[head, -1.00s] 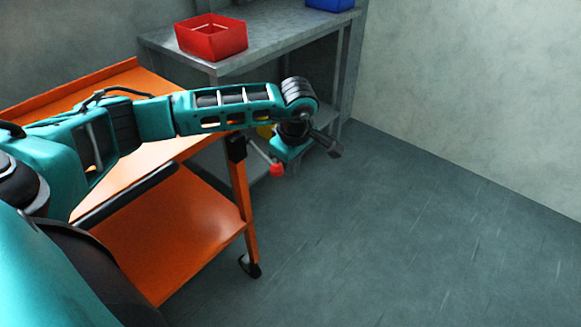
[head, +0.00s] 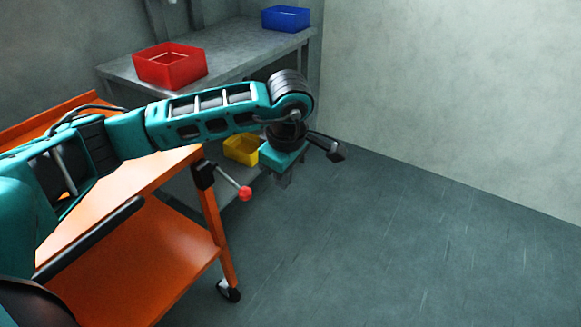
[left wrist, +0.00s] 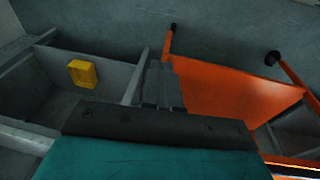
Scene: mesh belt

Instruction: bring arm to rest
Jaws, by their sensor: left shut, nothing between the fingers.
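My left arm reaches in from the left in the head view, across and above the orange cart. My left gripper (head: 284,178) hangs at its end, pointing down, past the cart's right end and over open floor. The gripper is shut and empty, and its fingers show small and dark under the teal hand. My right gripper is not in view.
The orange cart (head: 150,262) with a red-knobbed lever (head: 244,193) stands below my arm. Behind it is a grey metal table (head: 232,52) with a red bin (head: 170,66) and a blue bin (head: 286,19). A yellow bin (head: 241,149) sits on its lower shelf. The floor at right is clear.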

